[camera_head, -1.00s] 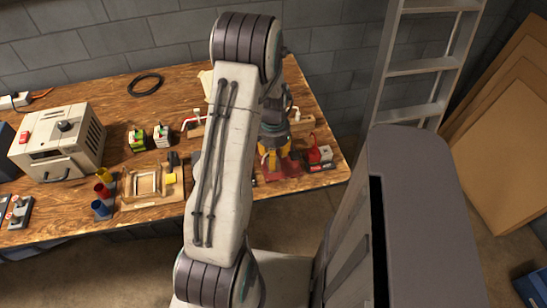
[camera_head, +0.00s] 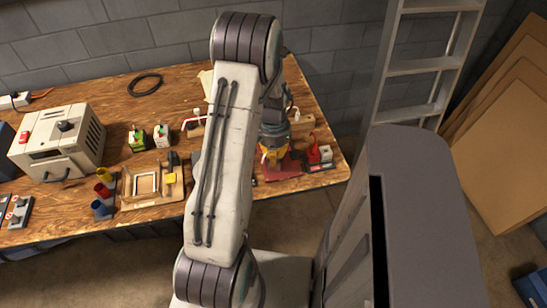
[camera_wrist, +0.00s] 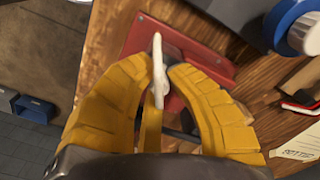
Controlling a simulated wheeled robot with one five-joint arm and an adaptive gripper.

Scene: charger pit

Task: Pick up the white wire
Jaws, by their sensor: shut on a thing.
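The white wire (camera_wrist: 158,68) shows in the wrist view as a short, pale, upright piece between the yellow fingertips of my gripper (camera_wrist: 156,74). My gripper is shut on it, above a red metal plate (camera_wrist: 138,40). In the head view, my gripper (camera_head: 272,155) is pointed down over the same red plate (camera_head: 284,169) at the right part of the bench.
The wooden bench (camera_head: 118,88) holds a beige machine (camera_head: 55,140), a wooden tray (camera_head: 130,202), a black cable coil (camera_head: 146,84) and a red item (camera_head: 314,152) just right of my gripper. A ladder (camera_head: 412,68) stands behind the bench's right end.

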